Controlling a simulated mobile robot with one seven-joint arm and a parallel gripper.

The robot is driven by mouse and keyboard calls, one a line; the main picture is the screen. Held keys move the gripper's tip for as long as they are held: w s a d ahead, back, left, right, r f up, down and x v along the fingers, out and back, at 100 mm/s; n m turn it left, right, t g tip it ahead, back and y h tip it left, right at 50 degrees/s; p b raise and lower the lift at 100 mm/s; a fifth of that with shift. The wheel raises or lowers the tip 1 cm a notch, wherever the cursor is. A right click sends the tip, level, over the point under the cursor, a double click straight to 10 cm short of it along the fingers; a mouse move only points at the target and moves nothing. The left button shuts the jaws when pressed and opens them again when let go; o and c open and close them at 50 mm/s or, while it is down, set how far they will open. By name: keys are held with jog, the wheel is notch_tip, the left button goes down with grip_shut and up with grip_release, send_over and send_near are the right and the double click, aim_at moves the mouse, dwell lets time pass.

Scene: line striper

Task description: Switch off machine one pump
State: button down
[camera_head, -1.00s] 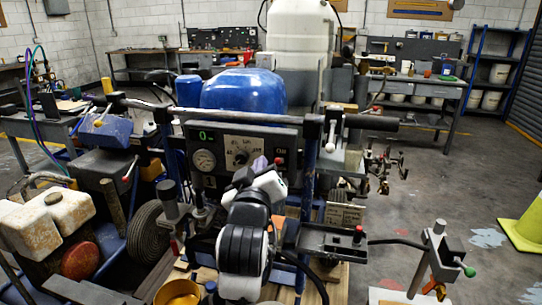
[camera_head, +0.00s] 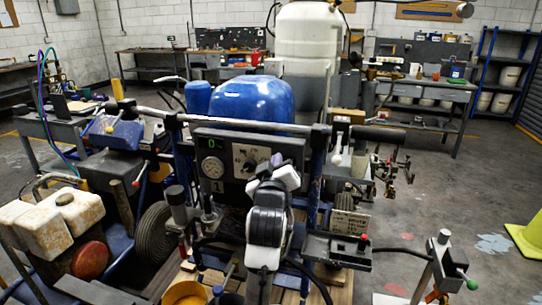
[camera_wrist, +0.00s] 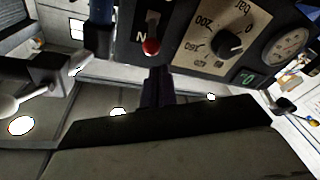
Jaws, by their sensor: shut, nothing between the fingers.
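The line striper's control panel (camera_head: 235,150) faces me in the head view, with a round gauge (camera_head: 212,167), a pressure dial (camera_head: 250,160) and a green "0" readout (camera_head: 208,142). A "1" mark (camera_head: 208,207) shows below. In the wrist view the panel is upside down, with the pressure dial (camera_wrist: 229,43) and a red-tipped toggle switch (camera_wrist: 151,47) beside a letter N. My gripper (camera_head: 279,168) is in front of the panel's right part. In the wrist view my shut gripper (camera_wrist: 158,78) points at the switch, just below it; contact cannot be told.
A horizontal handlebar (camera_head: 250,125) crosses above the panel. A grey box with a red button (camera_head: 363,238) juts out at right. A yellow pot (camera_head: 187,293) stands below, left of my arm. A yellow cone (camera_head: 528,235) is at far right, with open floor around it.

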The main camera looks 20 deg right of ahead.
jog(key=shift+s+d+f, duration=0.3)
jog(key=shift+s+f, duration=0.05)
jog(key=shift+f, duration=0.25)
jog(key=shift+a+f+t+b, duration=0.1)
jog(key=shift+f+t+b, duration=0.2)
jog(key=shift+b, duration=0.55)
jog(key=shift+s+a+f+t+h+b, duration=0.15)
jog(key=shift+f+t+b, duration=0.2)
jog(key=shift+b, duration=0.75)
jog(key=shift+s+d+f+t+h+b, duration=0.15)
jog(key=shift+t+b, duration=0.3)
jog(key=shift+b, duration=0.6)
notch_tip(320, 180, down, 3)
jog(key=n+t+b, duration=0.1)
jog(key=t+b, duration=0.1)
jog(key=b, duration=0.2)
jog(key=n+t+b, duration=0.1)
jog(key=t+b, duration=0.1)
jog(key=b, duration=0.3)
jog(key=n+t+b, duration=0.1)
jog(key=t+b, duration=0.1)
jog(key=b, duration=0.3)
jog(key=shift+a+f+h, duration=0.15)
jog(key=shift+h, duration=0.15)
